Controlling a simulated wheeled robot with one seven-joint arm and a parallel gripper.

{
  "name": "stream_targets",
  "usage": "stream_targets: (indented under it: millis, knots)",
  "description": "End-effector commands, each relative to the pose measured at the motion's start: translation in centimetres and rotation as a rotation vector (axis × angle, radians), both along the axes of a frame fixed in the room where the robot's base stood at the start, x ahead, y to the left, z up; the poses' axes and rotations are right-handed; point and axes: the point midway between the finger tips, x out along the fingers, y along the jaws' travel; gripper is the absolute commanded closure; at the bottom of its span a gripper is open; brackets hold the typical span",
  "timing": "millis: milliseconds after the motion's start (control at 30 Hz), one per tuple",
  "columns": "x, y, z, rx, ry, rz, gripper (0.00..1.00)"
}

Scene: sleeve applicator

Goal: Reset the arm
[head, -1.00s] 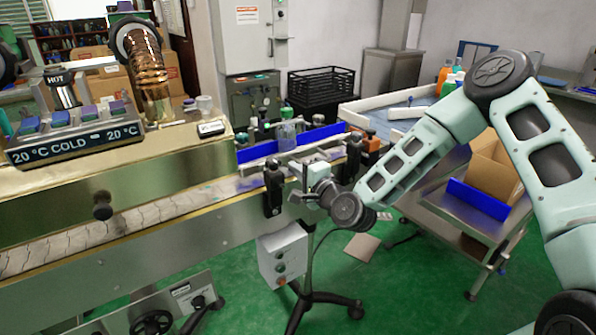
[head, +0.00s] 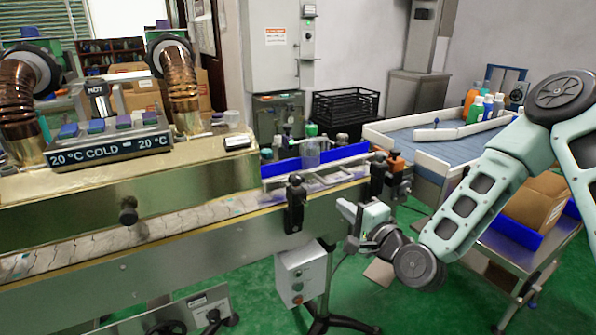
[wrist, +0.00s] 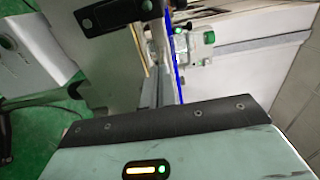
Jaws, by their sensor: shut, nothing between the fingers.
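My gripper (head: 348,226) is in the head view at the end of my pale green arm, in front of the right end of the conveyor. It is shut and empty, apart from the conveyor's side as far as I can tell. My arm is bent, with its elbow high at the right edge. In the wrist view the gripper's pale green housing and dark edge fill the bottom, and its fingertips are not clearly seen.
The conveyor (head: 200,222) crosses the left and middle. A clear container (head: 310,153) stands by its blue guide rail. A cardboard box (head: 540,200) sits on the right-hand table. Green floor is free between.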

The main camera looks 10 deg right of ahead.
Motion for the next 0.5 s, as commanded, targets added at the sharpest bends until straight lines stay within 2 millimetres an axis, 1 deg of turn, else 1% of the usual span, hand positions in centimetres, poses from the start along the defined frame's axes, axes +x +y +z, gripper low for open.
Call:
stream_targets:
  millis: [67,167,233,300,333,400,467,500]
  knots:
    - [-0.2,1.0,0.2,-0.045,0.011,0.038,1.0]
    - [-1.2,3.8,0.1,-0.188,0.055,0.154,1.0]
    - [-2.5,6.2,-0.2,-0.34,0.096,0.268,1.0]
    - [-4.3,8.4,-0.5,-0.511,0.139,0.393,1.0]
    - [-5.1,9.1,-0.5,-0.585,0.157,0.444,1.0]
    - [-7.2,10.3,-0.6,-0.748,0.196,0.559,1.0]
    - [-9.1,10.9,-0.4,-0.881,0.227,0.651,1.0]
    - [-10.4,11.2,-0.1,-0.966,0.246,0.711,1.0]
